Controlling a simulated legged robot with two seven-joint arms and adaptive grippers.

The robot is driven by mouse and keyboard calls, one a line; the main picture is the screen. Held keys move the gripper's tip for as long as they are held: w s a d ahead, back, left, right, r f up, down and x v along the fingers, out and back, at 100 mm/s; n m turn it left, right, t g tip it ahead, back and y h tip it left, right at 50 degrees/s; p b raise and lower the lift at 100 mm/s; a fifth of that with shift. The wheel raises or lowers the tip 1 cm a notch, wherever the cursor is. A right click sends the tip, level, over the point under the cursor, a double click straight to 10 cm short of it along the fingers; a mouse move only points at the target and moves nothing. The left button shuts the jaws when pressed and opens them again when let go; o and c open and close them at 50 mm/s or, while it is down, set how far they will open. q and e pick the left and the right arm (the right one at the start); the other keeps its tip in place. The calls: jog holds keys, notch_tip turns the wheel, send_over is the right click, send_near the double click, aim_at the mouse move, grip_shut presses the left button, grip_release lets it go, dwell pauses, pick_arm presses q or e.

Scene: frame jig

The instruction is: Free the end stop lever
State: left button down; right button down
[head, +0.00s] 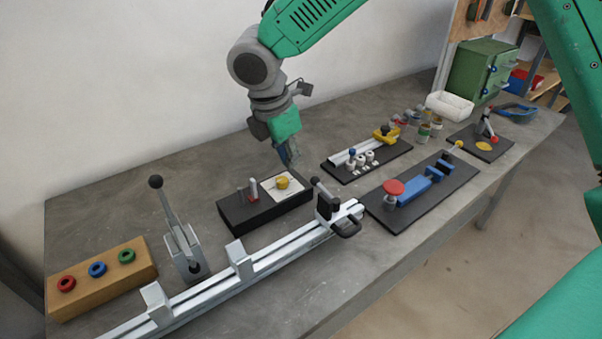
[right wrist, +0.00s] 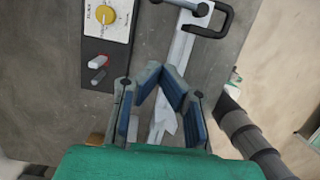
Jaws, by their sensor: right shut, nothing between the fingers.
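The end stop (head: 325,207) is a dark clamp at the right end of the silver rail (head: 205,293). A black upright lever stands on it, and a black loop handle (head: 347,229) sticks out at its front. In the right wrist view the loop handle (right wrist: 227,22) shows at the top, partly cut off. My right gripper (head: 291,163) hangs behind and left of the end stop, above the black box and apart from the lever. Its fingers (right wrist: 160,72) are shut and empty, over the rail in the wrist view. My left gripper is not in view.
A ball-topped lever (head: 168,215) and a wooden block (head: 103,278) with coloured rings stand left. Blue (head: 427,190) and yellow (head: 386,135) fixtures stand right. The table's front edge runs close by the rail.

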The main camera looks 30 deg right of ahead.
aim_at(316, 184)
jog(key=d+f, duration=0.2)
jog(key=f, duration=0.1)
jog(key=d+f, duration=0.2)
jog(key=f, duration=0.2)
jog(key=d+f, duration=0.3)
jog(key=shift+w+f, duration=0.15)
jog(key=shift+a, duration=0.35)
dwell(0.3)
jog(key=shift+w, duration=0.1)
